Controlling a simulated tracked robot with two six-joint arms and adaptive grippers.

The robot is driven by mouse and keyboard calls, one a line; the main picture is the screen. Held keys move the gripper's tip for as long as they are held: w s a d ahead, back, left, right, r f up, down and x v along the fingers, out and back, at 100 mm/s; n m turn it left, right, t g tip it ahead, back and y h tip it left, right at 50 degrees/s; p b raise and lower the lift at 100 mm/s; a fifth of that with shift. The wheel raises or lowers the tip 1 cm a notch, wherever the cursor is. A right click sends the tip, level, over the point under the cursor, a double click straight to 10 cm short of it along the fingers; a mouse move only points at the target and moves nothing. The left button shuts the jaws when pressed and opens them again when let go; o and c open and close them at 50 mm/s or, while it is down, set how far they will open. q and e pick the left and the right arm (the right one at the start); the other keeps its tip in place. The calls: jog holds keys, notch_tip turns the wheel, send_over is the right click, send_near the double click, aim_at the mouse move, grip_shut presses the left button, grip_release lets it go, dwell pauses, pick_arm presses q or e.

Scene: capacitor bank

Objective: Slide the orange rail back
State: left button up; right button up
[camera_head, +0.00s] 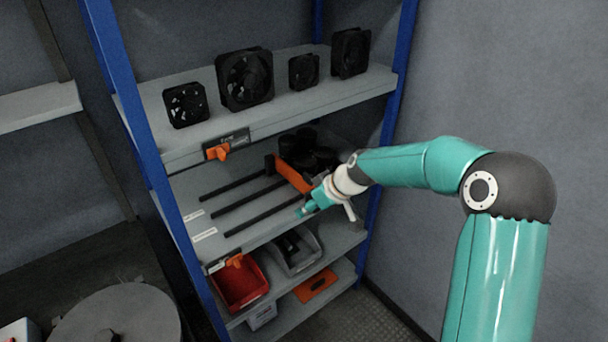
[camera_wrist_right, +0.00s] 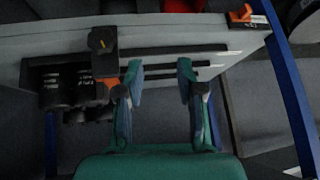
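The orange rail (camera_head: 292,175) lies across the black tracks on the middle shelf, with a dark block (camera_head: 270,164) at its left end. Several black cylinders (camera_head: 310,150) stand behind it. My right gripper (camera_head: 302,211) is at the near right end of the rail, on its front side. In the right wrist view, my right gripper (camera_wrist_right: 160,66) is open with nothing between its fingers. The orange rail (camera_wrist_right: 107,84) shows there just left of the left finger, partly hidden by it. I cannot tell whether they touch. My left gripper is not in view.
Several black fans (camera_head: 245,78) stand on the upper shelf (camera_head: 175,147), close above. Orange clips (camera_head: 218,152) sit on the shelf edges. A red bin (camera_head: 238,287) and a grey bin (camera_head: 296,250) are below. The front tracks (camera_head: 240,205) are clear. A blue post (camera_head: 390,105) stands at the right.

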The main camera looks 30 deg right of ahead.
aim_at(309, 175)
jog(key=d+r+m+t+h, duration=0.1)
jog(key=d+r+t+h, duration=0.1)
jog(key=d+r, duration=0.75)
jog(key=p+x, duration=0.1)
jog(key=x, duration=0.4)
jog(key=a+p+x, duration=0.1)
jog(key=x, duration=0.4)
jog(key=w+r+p+x, duration=0.1)
jog(key=p+x, duration=0.1)
jog(key=x, duration=0.3)
jog(key=shift+w+a+f, duration=0.25)
jog(key=shift+a+f, duration=0.05)
grip_shut()
